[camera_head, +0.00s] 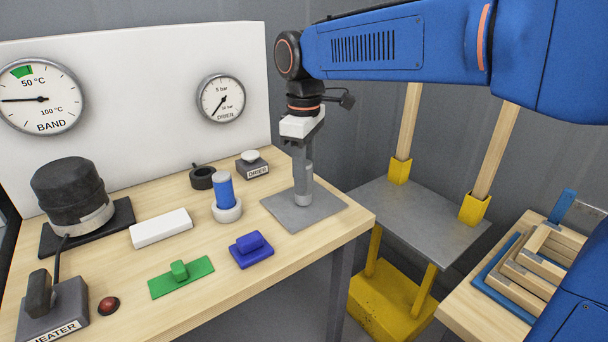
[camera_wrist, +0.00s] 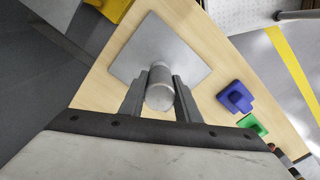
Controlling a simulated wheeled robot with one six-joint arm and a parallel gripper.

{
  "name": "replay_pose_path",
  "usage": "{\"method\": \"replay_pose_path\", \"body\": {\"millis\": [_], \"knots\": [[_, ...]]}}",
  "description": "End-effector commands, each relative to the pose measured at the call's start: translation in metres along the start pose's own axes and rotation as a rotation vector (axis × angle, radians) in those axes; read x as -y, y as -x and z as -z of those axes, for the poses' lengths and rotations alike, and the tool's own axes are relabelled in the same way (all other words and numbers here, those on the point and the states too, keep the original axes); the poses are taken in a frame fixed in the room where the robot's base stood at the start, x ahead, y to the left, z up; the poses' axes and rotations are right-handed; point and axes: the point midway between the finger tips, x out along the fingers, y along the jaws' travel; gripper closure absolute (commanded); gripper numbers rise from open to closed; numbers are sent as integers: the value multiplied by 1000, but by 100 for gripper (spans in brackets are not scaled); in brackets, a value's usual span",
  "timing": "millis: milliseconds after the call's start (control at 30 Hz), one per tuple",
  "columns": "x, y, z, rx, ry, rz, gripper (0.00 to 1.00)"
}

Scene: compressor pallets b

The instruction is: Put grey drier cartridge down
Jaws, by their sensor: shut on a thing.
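The grey drier cartridge (camera_head: 302,186) stands upright on or just above a flat grey square plate (camera_head: 328,211) at the right end of the wooden bench. I cannot tell whether its base touches the plate. My gripper (camera_head: 305,150) points down and is shut on the cartridge's upper part. In the wrist view the cartridge (camera_wrist: 160,88) shows from above between my two fingers (camera_wrist: 160,97), with the plate (camera_wrist: 190,52) beyond it.
A blue cylinder (camera_head: 224,190) in a white cup (camera_head: 227,211), a dark ring (camera_head: 202,178), a drier switch box (camera_head: 252,168), a purple block (camera_head: 251,250) and a green block (camera_head: 181,279) stand to the left. A white gauge panel (camera_head: 150,85) rises behind. A grey-topped yellow stand (camera_head: 420,225) is to the right.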

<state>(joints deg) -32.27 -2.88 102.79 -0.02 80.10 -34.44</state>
Motion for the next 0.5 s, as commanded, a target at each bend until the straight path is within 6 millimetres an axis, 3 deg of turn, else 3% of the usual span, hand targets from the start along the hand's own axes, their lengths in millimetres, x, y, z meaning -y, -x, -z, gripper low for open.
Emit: {"method": "replay_pose_path", "body": {"millis": [200, 233, 300, 500], "knots": [[0, -3, 0, 1, 0, 0, 97], [0, -3, 0, 0, 0, 0, 66], [0, -3, 0, 0, 0, 0, 52], [0, -3, 0, 0, 0, 0, 52]]}}
